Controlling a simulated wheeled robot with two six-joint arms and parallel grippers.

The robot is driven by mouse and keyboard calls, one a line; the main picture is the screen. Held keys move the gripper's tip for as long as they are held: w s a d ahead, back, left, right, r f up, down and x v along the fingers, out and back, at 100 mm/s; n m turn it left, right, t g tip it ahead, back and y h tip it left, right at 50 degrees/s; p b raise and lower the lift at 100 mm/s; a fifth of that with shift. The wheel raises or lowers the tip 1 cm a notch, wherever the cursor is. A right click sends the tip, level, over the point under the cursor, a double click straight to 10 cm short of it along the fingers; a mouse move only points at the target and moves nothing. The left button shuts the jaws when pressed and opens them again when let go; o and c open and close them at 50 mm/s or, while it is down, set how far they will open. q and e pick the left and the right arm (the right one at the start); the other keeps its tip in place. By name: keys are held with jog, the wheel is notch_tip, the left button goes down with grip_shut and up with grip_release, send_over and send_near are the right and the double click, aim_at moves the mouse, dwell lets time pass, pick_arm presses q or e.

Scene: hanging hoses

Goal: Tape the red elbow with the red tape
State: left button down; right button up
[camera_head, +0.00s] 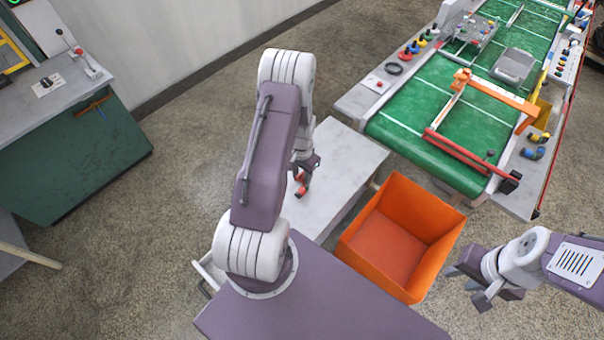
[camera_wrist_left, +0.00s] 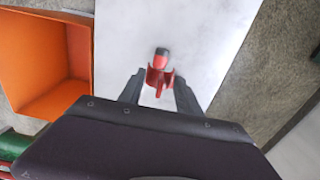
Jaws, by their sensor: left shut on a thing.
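A small red piece with a dark end, which looks like the red elbow (camera_head: 302,186), is held in my left gripper (camera_head: 303,172) above the pale grey table (camera_head: 335,200). In the left wrist view the red piece (camera_wrist_left: 160,68) sits between the two fingertips (camera_wrist_left: 160,88), its dark end pointing away. My left arm hides part of the table in the head view. My right gripper (camera_head: 468,285) is open and empty, right of the orange bin. I cannot make out the red tape for certain; a small red item (camera_head: 404,55) stands beside the green conveyor.
An orange bin (camera_head: 440,262) stands right of the table, between my grippers. The green conveyor (camera_head: 415,160) lies beyond, with a yellow elbow (camera_head: 540,137), a blue elbow (camera_head: 533,153) and a red bar (camera_head: 460,155). A green cabinet (camera_head: 70,165) stands at left. Floor between is clear.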

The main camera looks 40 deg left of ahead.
aim_at(302, 189)
pick_arm(q)
jog(key=shift+f+b, duration=0.3)
jog(key=shift+f, duration=0.05)
jog(key=shift+f+b, duration=1.2)
jog(key=shift+f, duration=0.4)
jog(key=shift+f, duration=0.1)
jog(key=shift+f+b, duration=0.8)
jog(key=shift+f, duration=0.3)
jog(key=shift+f+b, duration=0.65)
jog(key=shift+f, duration=0.2)
jog(key=c, duration=0.7)
grip_release()
jog(key=shift+c, duration=0.2)
